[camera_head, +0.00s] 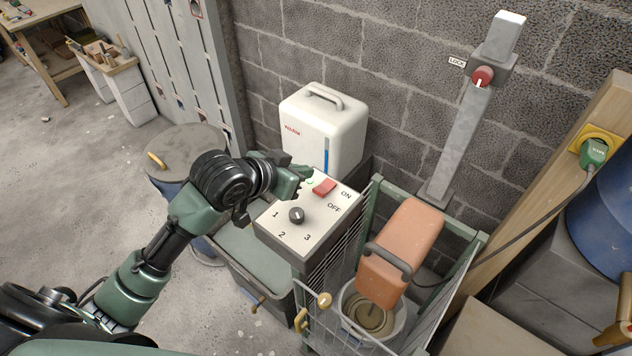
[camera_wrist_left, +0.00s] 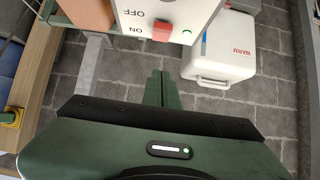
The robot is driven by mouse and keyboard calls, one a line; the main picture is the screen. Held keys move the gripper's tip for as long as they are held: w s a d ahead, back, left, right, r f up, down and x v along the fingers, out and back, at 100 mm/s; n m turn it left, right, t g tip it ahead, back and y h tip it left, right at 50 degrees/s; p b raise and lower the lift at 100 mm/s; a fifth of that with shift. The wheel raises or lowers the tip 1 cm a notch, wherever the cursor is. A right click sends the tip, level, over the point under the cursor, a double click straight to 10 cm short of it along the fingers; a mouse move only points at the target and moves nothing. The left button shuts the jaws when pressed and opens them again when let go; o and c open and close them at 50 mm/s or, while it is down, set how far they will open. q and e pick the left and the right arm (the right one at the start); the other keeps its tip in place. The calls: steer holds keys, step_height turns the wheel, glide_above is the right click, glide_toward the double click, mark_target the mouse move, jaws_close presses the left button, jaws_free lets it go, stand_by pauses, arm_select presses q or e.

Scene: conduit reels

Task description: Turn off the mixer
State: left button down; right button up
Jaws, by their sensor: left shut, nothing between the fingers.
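The control panel (camera_head: 300,231) has a white sloped face marked ON, OFF, 1, 2 and 3. It carries a red switch (camera_head: 325,186), a small green light (camera_head: 310,181) and a black dial (camera_head: 296,214). The switch (camera_wrist_left: 162,30) and green light (camera_wrist_left: 187,32) also show in the left wrist view. The orange mixer (camera_head: 405,248) with a grey handle stands over a bucket (camera_head: 345,297) inside a wire cage. My left gripper (camera_head: 307,172) is shut and empty beside the panel's upper edge, close to the switch; I cannot tell whether it touches. My right gripper is out of view.
A white heater-like box (camera_head: 325,128) stands behind the panel. A grey post (camera_head: 459,130) with a red LOCK knob (camera_head: 482,77) rises behind the cage. A green plug (camera_head: 594,152) sits in a yellow socket at the right. Open floor lies at the left.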

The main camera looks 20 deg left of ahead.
arm_select(q)
steer(key=p, duration=0.2)
glide_above(317, 190)
steer(key=f, duration=0.4)
steer(key=shift+w+d, duration=0.1)
steer(key=shift+w, duration=0.3)
steer(key=f, duration=0.1)
steer(key=s+f+p, duration=0.1)
steer(key=f, duration=0.1)
steer(key=shift+f, duration=0.25)
steer(key=shift+s+a+f, duration=0.15)
steer(key=shift+a+f, duration=0.1)
steer(key=shift+f, duration=0.1)
steer(key=shift+f, duration=0.1)
